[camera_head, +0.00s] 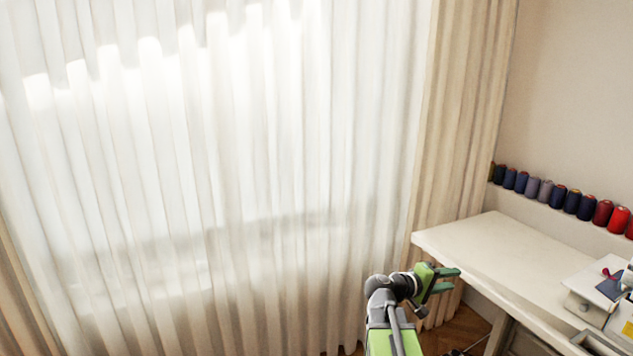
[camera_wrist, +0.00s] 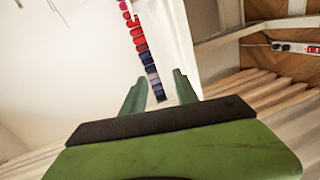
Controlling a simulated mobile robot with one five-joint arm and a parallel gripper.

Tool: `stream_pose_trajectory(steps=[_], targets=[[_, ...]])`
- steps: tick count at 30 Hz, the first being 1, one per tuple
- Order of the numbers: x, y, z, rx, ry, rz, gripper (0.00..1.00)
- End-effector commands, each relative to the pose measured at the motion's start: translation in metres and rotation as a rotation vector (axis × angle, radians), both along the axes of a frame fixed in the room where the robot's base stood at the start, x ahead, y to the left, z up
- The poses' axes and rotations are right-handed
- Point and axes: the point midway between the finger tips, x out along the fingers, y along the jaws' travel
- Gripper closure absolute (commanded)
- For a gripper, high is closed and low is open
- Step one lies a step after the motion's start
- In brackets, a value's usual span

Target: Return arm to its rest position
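My gripper (camera_head: 446,280) is at the end of my green and grey arm, low in the head view. It is in front of the curtain, just left of the white table's near left corner. In the wrist view my gripper (camera_wrist: 160,88) shows two green fingers spread apart. Nothing is held between them; the row of spools shows through the gap in the background. The lower part of my arm is cut off by the frame's bottom edge.
A white table (camera_head: 500,245) stands at right, close to my gripper. A white box (camera_head: 587,292) is on it. Several thread spools (camera_head: 545,190) line the wall. A sheer white curtain (camera_head: 200,180) and a beige curtain (camera_head: 465,110) hang behind. Wooden floor (camera_head: 455,332) shows below.

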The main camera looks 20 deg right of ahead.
Motion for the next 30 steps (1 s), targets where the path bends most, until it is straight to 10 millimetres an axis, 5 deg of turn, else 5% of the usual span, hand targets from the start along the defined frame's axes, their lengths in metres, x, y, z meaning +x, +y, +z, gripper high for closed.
stream_pose_trajectory(steps=[3, 6, 12, 15, 23, 24, 30], targets=[[0.041, 0.088, -0.044, 0.200, -0.052, 0.088, 0.64], [0.060, 0.164, -0.085, 0.399, -0.072, 0.135, 0.64], [0.060, 0.300, -0.150, 0.786, -0.049, 0.165, 0.64], [0.049, 0.351, -0.170, 0.953, -0.021, 0.154, 0.64], [0.002, 0.454, -0.193, 1.397, 0.094, 0.039, 0.64], [0.004, 0.451, -0.167, 1.386, 0.088, 0.044, 0.64], [0.005, 0.449, -0.109, 1.381, 0.084, 0.046, 0.64]])
